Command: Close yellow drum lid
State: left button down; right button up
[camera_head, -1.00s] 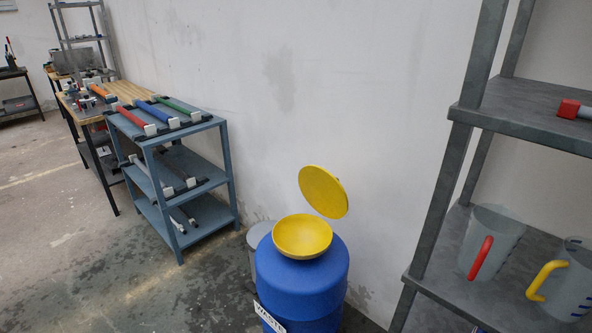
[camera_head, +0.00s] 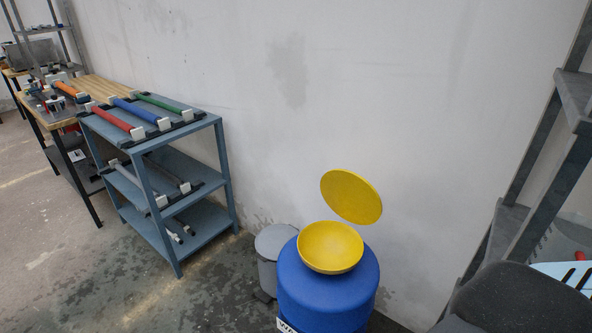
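The yellow drum lid (camera_head: 351,197) stands open, tilted up above and behind a yellow bowl-shaped funnel (camera_head: 331,247). The funnel sits on top of a blue drum (camera_head: 327,292), which has a white label low on its front, partly cut off. A dark part of my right arm shows at the lower right, to the right of the drum and apart from it. Neither gripper's fingertips can be made out in the head view.
A grey bin (camera_head: 274,247) stands just left of the drum. A blue-grey shelf (camera_head: 205,218) with coloured tubes is further left. A grey metal rack (camera_head: 572,95) is at right. The wall is close behind the drum; the floor at front left is clear.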

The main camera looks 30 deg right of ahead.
aim_at(349, 194)
jog(key=i+j+u, duration=0.25)
jog(key=i, duration=0.3)
jog(key=i+j+u, duration=0.1)
jog(key=i+u, duration=0.15)
jog(key=i, duration=0.35)
jog(key=i+z, duration=0.2)
jog(key=z, duration=0.25)
jog(key=i+j+z, duration=0.1)
jog(key=z, duration=0.3)
jog(key=i+j+z, duration=0.2)
jog(key=z, duration=0.25)
jog(key=i+j+z, duration=0.1)
jog(key=z, duration=0.35)
jog(key=i+j+z, duration=0.2)
jog(key=z, duration=0.25)
jog(key=i+j+z, duration=0.15)
jog(key=z, duration=0.3)
jog(key=i+j+z, duration=0.1)
jog(key=z, duration=0.25)
jog(key=j+z, duration=0.5)
jog(key=z, duration=0.25)
jog(key=j+z, duration=0.25)
jog(key=i+j+z, duration=0.1)
jog(key=j+z, duration=0.2)
jog(key=j, duration=0.15)
